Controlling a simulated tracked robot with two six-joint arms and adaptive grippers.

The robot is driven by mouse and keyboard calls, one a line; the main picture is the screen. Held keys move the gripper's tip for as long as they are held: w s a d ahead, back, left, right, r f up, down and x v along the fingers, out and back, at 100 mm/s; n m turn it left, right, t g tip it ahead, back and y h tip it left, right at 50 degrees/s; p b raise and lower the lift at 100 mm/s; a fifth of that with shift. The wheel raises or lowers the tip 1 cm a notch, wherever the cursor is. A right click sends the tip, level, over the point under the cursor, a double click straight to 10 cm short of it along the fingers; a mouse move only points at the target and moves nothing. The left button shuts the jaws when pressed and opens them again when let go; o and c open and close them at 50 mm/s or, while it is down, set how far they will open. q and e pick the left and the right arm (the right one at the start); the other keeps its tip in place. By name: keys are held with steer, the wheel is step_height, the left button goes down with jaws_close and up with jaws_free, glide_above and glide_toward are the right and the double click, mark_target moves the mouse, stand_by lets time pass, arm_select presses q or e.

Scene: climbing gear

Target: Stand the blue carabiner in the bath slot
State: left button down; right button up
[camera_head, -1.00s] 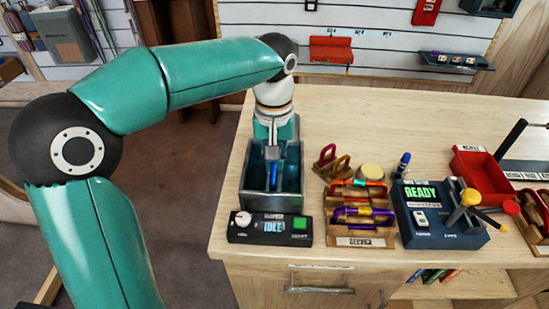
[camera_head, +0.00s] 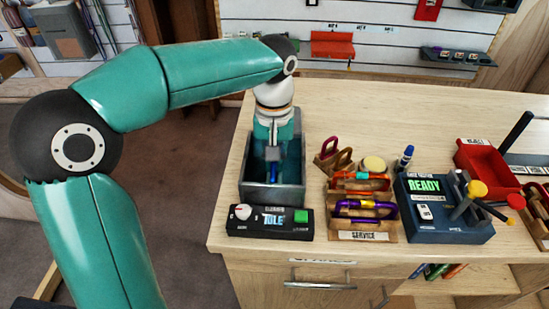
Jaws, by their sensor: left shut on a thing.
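The bath is a grey open-topped metal box (camera_head: 274,194) near the left end of the bench, with a teal inside. My left gripper (camera_head: 272,165) points down into it from the back. A narrow blue piece, the blue carabiner (camera_head: 274,172), shows upright below the fingers, inside the bath walls. The gripper is shut on it. The slot itself and the carabiner's lower end are too small and too hidden to make out. My right gripper is not in view.
A black control box reading IDLE (camera_head: 270,221) stands in front of the bath. A wooden SERVICE rack (camera_head: 363,236) with coloured carabiners stands to its right. Further right are a tester reading READY (camera_head: 440,225) and a red tray (camera_head: 483,163). The bench behind is clear.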

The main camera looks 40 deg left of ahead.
arm_select(q)
steer(key=shift+f+b, duration=0.4)
steer(key=shift+f, duration=0.2)
steer(key=c, duration=1.2)
jaws_free()
step_height(320, 180, up, 12)
steer(key=shift+f, duration=0.25)
steer(key=shift+d+r, duration=0.1)
steer(key=shift+r, duration=0.1)
